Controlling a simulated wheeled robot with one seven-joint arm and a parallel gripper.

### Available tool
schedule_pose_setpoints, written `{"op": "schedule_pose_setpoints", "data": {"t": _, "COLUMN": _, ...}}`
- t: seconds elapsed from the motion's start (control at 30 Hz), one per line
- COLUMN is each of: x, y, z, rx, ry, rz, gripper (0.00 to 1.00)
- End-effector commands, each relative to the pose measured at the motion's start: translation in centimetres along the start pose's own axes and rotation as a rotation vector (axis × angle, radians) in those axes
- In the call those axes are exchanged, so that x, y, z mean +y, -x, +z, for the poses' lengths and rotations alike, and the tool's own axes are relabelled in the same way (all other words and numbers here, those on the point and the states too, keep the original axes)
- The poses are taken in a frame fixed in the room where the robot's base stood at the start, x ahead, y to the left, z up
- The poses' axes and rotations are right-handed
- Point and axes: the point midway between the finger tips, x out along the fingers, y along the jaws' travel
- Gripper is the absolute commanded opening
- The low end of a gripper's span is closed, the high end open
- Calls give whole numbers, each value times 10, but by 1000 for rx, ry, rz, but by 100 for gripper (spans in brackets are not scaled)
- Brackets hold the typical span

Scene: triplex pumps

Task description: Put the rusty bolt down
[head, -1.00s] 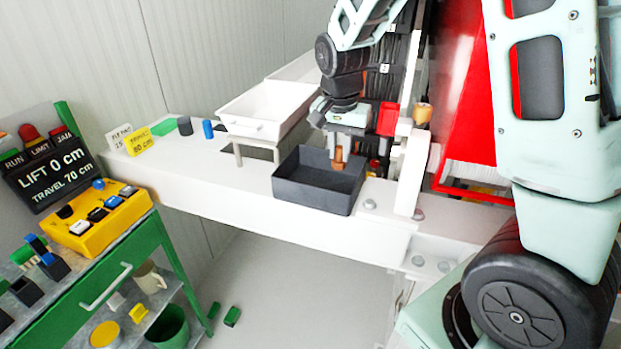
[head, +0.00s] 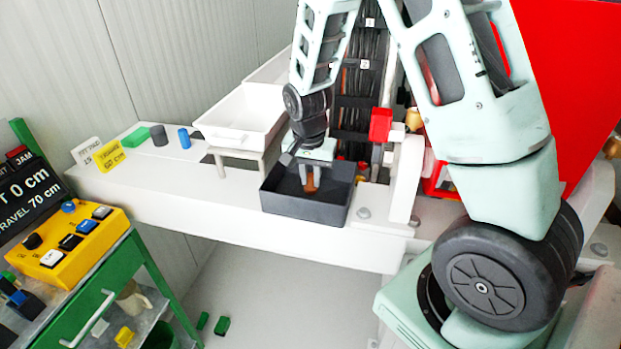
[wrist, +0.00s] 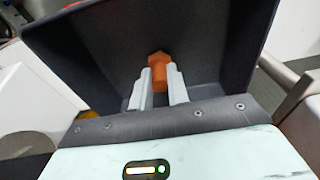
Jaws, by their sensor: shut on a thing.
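The rusty bolt (head: 310,182) is orange-brown and held in my gripper (head: 309,178), which is shut on it. In the head view the bolt hangs inside the dark grey open tray (head: 305,209). In the wrist view the bolt (wrist: 159,72) shows between the two light grey fingers of my gripper (wrist: 160,88), with the dark tray walls (wrist: 215,40) around it. I cannot tell whether the bolt touches the tray floor.
The tray stands on a white ledge (head: 170,195). A white bin (head: 236,125) on a stand is to its left. A red block (head: 380,125) and a white post (head: 406,180) are to its right. A yellow button box (head: 75,243) is at lower left.

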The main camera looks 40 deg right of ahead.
Motion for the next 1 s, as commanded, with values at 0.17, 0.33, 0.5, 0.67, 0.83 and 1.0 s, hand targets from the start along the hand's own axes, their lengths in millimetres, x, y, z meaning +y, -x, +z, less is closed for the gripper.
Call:
{"op": "schedule_pose_setpoints", "data": {"t": 0.17, "x": 0, "y": -14, "z": 2, "rx": 0, "ry": 0, "rz": 0, "gripper": 0}}
{"op": "schedule_pose_setpoints", "data": {"t": 0.33, "x": 0, "y": -15, "z": 2, "rx": 1, "ry": 0, "rz": -1, "gripper": 0}}
{"op": "schedule_pose_setpoints", "data": {"t": 0.5, "x": 0, "y": -18, "z": 2, "rx": 1, "ry": 0, "rz": -1, "gripper": 0}}
{"op": "schedule_pose_setpoints", "data": {"t": 0.67, "x": 0, "y": -18, "z": 2, "rx": 1, "ry": 0, "rz": -1, "gripper": 38}}
{"op": "schedule_pose_setpoints", "data": {"t": 0.83, "x": 0, "y": -18, "z": 2, "rx": 1, "ry": 0, "rz": -1, "gripper": 38}}
{"op": "schedule_pose_setpoints", "data": {"t": 1.0, "x": -1, "y": -11, "z": 1, "rx": 2, "ry": 1, "rz": -3, "gripper": 38}}
